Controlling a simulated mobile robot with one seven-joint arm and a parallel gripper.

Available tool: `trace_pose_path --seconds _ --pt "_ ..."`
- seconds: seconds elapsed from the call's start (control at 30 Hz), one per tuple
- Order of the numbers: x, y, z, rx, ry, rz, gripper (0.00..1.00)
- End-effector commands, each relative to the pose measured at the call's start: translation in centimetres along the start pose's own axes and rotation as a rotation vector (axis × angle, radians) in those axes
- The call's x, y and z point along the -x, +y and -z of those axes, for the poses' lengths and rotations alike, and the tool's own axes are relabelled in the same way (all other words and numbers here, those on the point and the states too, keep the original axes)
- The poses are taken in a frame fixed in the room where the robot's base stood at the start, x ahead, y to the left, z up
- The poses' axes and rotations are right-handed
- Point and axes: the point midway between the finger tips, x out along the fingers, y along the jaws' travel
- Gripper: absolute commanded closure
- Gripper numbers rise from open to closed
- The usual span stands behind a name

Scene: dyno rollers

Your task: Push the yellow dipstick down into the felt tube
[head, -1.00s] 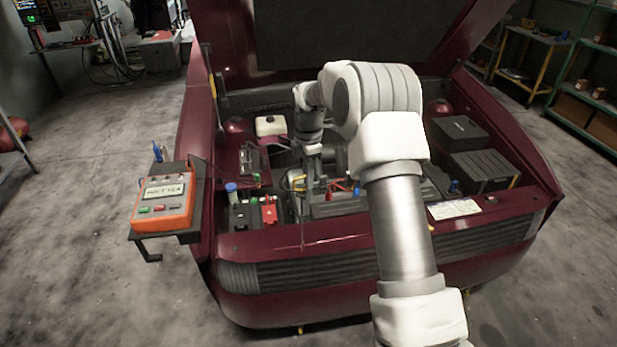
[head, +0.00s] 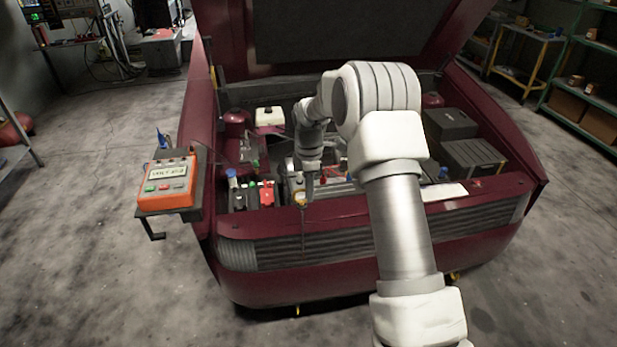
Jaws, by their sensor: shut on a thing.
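My gripper (head: 305,193) points down over the front edge of the open engine bay. It is shut on the yellow dipstick (head: 300,199), whose small yellow handle shows at the fingertips. A thin dark rod hangs below the handle, in front of the red front panel and the grille, roughly upright. Its lower end is hard to make out. I cannot pick out the felt tube in this view.
The maroon car (head: 245,220) has its hood up. A battery with a red cover (head: 266,194) lies left of my gripper. An orange meter (head: 167,183) sits on a side bracket at the left. Black boxes (head: 472,160) fill the bay's right side.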

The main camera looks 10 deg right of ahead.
Motion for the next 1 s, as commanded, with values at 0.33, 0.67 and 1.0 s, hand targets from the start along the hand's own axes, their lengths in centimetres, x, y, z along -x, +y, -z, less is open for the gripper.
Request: trace_pose_path --seconds 0.33,0.67,1.0 --pt "-9.6 -7.2 -0.1 -0.618 -0.005 0.003 1.0" --pt "-15.9 -15.9 -0.4 -1.227 0.003 0.005 1.0" --pt "-17.8 -20.4 -0.6 -1.531 0.012 0.007 1.0"
